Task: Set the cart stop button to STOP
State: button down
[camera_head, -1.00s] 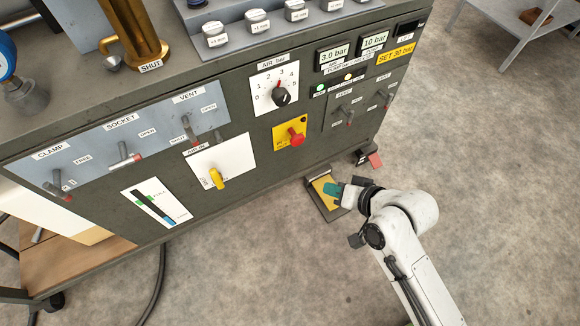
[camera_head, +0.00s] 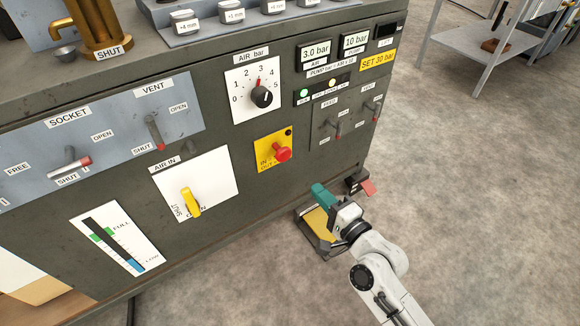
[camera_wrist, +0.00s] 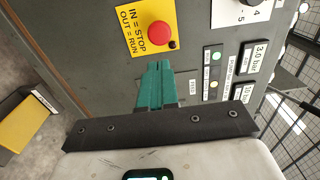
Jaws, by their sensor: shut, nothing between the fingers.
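The cart stop button is a red mushroom button (camera_head: 282,153) on a yellow plate (camera_head: 266,160), on the cart's front panel. In the wrist view the red button (camera_wrist: 159,34) shows face-on, above my fingertips, with "IN = STOP, OUT = RUN" on the plate (camera_wrist: 130,14). In the head view the button stands out from its plate on a short stem. My gripper (camera_head: 318,190) has green fingers, shut and empty, below and right of the button, apart from it. The fingers (camera_wrist: 157,68) point toward the panel just under the button in the wrist view.
A yellow-topped pedal (camera_head: 318,222) and a red pedal (camera_head: 367,187) sit low by the cart. The AIR bar dial (camera_head: 262,97) is above the button, the yellow AIR IN handle (camera_head: 191,202) to its left. Small levers (camera_head: 337,128) are to its right. Open floor lies right.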

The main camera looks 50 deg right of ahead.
aim_at(286, 156)
jog(key=b+x, duration=0.1)
jog(key=x, duration=1.1)
jog(key=shift+f+b, duration=0.1)
jog(key=shift+b, duration=0.2)
jog(key=shift+w, duration=0.15)
